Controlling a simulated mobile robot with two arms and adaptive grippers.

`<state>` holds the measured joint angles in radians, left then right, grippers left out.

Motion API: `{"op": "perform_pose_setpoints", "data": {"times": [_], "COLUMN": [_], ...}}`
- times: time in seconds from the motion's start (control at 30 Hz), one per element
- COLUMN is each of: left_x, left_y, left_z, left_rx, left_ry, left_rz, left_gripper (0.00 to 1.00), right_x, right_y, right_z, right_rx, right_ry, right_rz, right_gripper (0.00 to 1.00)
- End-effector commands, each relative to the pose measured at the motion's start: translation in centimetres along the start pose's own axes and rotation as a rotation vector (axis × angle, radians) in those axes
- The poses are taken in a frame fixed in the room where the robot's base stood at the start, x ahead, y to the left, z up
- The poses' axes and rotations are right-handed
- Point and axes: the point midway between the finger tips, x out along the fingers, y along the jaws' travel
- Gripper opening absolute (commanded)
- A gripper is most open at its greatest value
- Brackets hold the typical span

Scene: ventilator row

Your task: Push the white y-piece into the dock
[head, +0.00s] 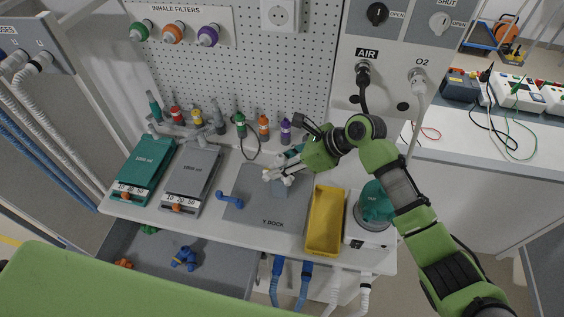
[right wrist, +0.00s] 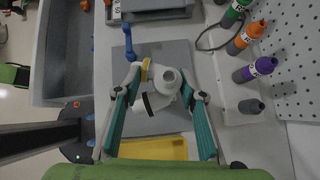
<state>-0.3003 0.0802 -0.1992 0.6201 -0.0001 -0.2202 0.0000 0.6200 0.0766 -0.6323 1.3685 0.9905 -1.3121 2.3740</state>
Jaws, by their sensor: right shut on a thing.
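The white y-piece (head: 275,176) is between the fingers of my right gripper (head: 284,174), which is shut on it. In the right wrist view the y-piece (right wrist: 166,82) shows a round white port, a dark-ended branch and a yellow band, with a teal finger on each side. The dock is a grey plate (head: 253,216) labelled "Y DOCK", with a small grey-blue block (head: 280,188) standing on it just under the y-piece. The y-piece hides part of that block, so I cannot tell whether it is seated or above. My left gripper is not in view.
A blue connector (head: 230,200) lies at the plate's left edge. A yellow tray (head: 325,220) stands close on the right, with a teal-topped white unit (head: 375,210) beyond. Coloured bottles (head: 263,128) line the pegboard behind. Two test lungs lie left; an open drawer is below.

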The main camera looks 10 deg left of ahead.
Motion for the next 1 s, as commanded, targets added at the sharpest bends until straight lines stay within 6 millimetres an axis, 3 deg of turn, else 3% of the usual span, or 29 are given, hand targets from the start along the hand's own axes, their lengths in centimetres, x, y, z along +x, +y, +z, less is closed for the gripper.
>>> {"op": "perform_pose_setpoints", "data": {"times": [1.0], "left_x": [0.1], "left_y": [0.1], "left_z": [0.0], "left_rx": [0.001], "left_ry": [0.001], "left_rz": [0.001], "left_gripper": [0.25], "right_x": [1.2], "right_y": [-0.1], "right_z": [-1.1], "right_rx": [0.000], "right_ry": [0.000], "right_rz": [0.000], "right_gripper": [0.00]}}
